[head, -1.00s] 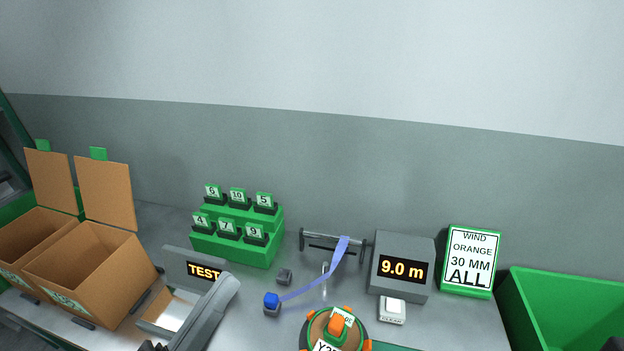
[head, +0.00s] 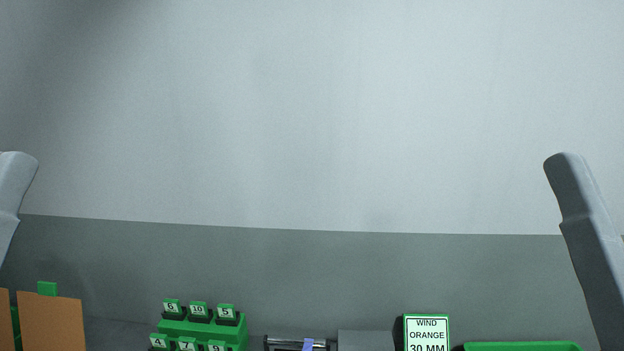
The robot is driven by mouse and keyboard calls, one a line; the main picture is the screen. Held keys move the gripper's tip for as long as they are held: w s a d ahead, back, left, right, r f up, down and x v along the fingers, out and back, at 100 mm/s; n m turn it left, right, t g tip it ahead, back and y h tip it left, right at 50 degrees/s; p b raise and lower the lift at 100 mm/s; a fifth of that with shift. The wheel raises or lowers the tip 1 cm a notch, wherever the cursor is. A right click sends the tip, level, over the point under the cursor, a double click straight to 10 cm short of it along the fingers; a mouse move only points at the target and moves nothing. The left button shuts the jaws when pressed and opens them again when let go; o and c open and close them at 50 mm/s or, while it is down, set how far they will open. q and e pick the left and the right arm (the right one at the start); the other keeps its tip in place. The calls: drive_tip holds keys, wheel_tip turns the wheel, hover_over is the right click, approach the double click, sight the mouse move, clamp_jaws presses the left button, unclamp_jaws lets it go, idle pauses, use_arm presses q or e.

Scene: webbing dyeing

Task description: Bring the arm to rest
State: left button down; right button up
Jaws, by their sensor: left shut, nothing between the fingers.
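Only a grey link of each of my arms shows, one at the left edge and one at the right edge of the head view. No fingers of either gripper can be seen. The links stand upright in front of the wall, touching nothing that I can see.
Along the bottom edge are a cardboard box flap (head: 52,322), a green stepped rack (head: 200,328) of numbered blocks, a grey bar stand (head: 284,342) with blue webbing (head: 308,345), a grey box top (head: 365,341), an order sign (head: 427,331) and a green bin rim (head: 522,347). The space above is clear.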

wheel_tip(320, 180, up, 24)
drive_tip(key=p, duration=2)
wheel_tip(320, 180, down, 41)
drive_tip(key=b, duration=4)
drive_tip(key=shift+b, duration=0.3)
